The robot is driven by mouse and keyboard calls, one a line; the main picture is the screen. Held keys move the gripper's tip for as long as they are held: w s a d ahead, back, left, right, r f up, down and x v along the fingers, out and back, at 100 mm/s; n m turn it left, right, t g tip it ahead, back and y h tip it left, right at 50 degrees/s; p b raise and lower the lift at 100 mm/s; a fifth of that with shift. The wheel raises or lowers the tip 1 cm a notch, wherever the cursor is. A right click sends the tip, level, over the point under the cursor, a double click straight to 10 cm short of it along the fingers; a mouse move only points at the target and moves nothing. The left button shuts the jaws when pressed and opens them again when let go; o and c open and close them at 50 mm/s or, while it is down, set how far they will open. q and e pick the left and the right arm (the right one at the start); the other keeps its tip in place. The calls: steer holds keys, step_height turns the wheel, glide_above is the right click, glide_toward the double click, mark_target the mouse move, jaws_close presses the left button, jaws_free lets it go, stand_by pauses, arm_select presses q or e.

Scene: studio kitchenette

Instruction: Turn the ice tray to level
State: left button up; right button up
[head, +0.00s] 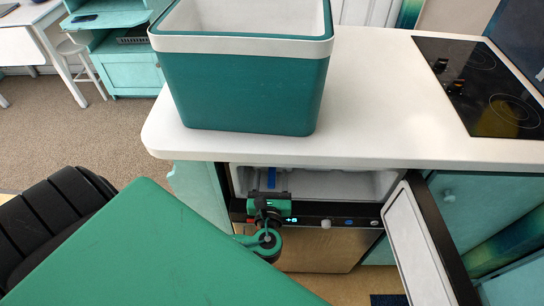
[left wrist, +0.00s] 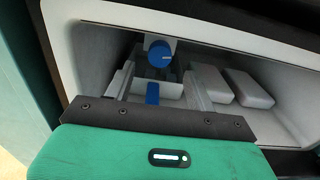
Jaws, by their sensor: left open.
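The ice tray's visible part is a blue round knob (left wrist: 160,53) on a pale mount inside the open freezer compartment. A blue tab (left wrist: 152,93) shows below it, and I cannot tell whether the two are joined. The tray body is hard to make out, and its tilt cannot be told. Blue also shows small in the head view (head: 271,178). My left gripper (left wrist: 158,86) is at the compartment mouth, its grey fingers apart on either side of the blue tab, with the knob just beyond. It also shows in the head view (head: 268,190). My right gripper is not in view.
Two pale blocks (left wrist: 210,84) (left wrist: 249,88) lie in the compartment, right of my fingers. The open freezer door (head: 420,245) stands at the right. The white counter (head: 370,105) overhangs the compartment and bears a green cooler box (head: 245,95) and a black hob (head: 485,85).

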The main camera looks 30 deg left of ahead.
arm_select(q)
steer(key=x, duration=0.5)
steer(key=c, duration=1)
